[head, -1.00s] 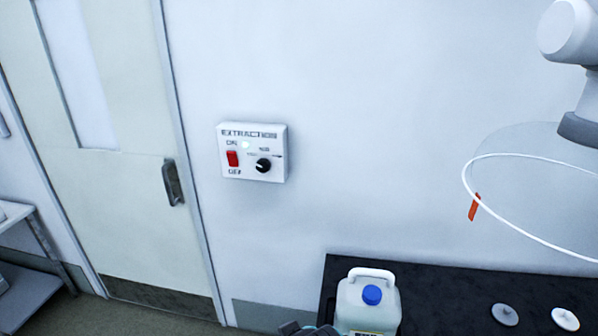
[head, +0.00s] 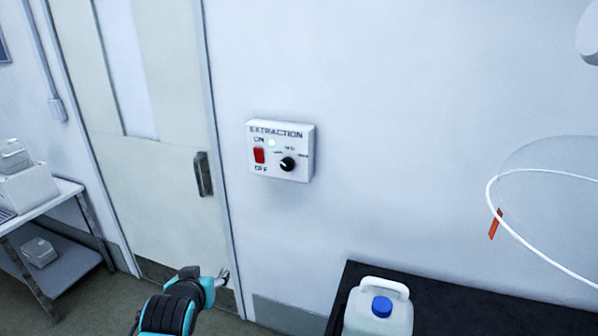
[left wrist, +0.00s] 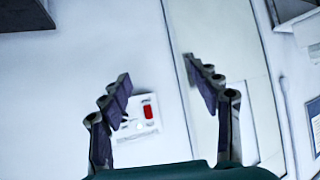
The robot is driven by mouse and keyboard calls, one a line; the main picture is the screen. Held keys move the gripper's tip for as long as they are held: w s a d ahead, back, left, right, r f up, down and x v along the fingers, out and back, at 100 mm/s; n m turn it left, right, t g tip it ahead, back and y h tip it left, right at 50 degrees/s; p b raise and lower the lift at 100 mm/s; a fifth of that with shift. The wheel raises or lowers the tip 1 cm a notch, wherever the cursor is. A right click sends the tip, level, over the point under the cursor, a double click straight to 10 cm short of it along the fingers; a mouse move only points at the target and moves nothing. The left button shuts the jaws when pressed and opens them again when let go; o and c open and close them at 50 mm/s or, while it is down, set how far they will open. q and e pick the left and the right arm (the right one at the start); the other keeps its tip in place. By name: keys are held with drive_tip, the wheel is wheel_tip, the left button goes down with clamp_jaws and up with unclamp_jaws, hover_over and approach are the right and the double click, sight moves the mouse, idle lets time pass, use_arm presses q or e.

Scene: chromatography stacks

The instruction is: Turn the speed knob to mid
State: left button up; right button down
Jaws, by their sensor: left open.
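The white EXTRACTION box (head: 254,173) is fixed to the wall right of the door in the head view. Its black round speed knob (head: 287,164) sits right of a red rocker switch (head: 259,155), below a small MID label. The knob's exact pointing is too small to tell. My left gripper (head: 222,279) is below and left of the box, well apart from it. In the left wrist view, its two fingers (left wrist: 165,95) are spread and empty. The box (left wrist: 149,131) appears upside down there, partly behind one finger; I cannot make out the knob. My right gripper is not in view.
A door with a dark handle (head: 203,174) is left of the box. A black bench (head: 450,310) with a blue-capped jug (head: 378,315) stands below right. A clear white-rimmed hood (head: 545,200) hangs at right. A grey shelf trolley (head: 70,262) is far left. The wall around the box is bare.

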use_arm(q)
drive_tip(key=w+d+r+t+b, duration=0.15)
drive_tip(key=w+r+t, duration=0.3)
drive_tip(key=w, duration=0.95)
drive_tip(key=m+t+h+b, duration=0.1)
drive_tip(key=m+t+h, duration=0.1)
drive_tip(key=t+h, duration=0.2)
approach(286, 168)
drive_tip(key=s+a+r, duration=0.2)
drive_tip(key=a+r, duration=0.1)
drive_tip(key=a, duration=0.5)
drive_tip(key=w+d+m+h+b, duration=0.1)
drive_tip(key=w+d+h, duration=0.1)
drive_tip(key=w+d, duration=0.1)
drive_tip(key=w+d+f+m+h+b, duration=0.1)
drive_tip(key=w+d, duration=0.2)
drive_tip(key=w, duration=0.1)
drive_tip(key=w+d+f+m+t+h+b, duration=0.1)
drive_tip(key=w+d+h, duration=0.1)
drive_tip(key=w+d, duration=0.1)
drive_tip(key=shift+w+h, duration=0.15)
drive_tip(key=shift+h, duration=0.15)
drive_tip(key=shift+w+d+r, duration=0.25)
drive_tip(key=shift+w+r, duration=0.05)
drive_tip(key=shift+w, duration=0.05)
drive_tip(key=shift+c, duration=0.3)
drive_tip(key=c, duration=1.1)
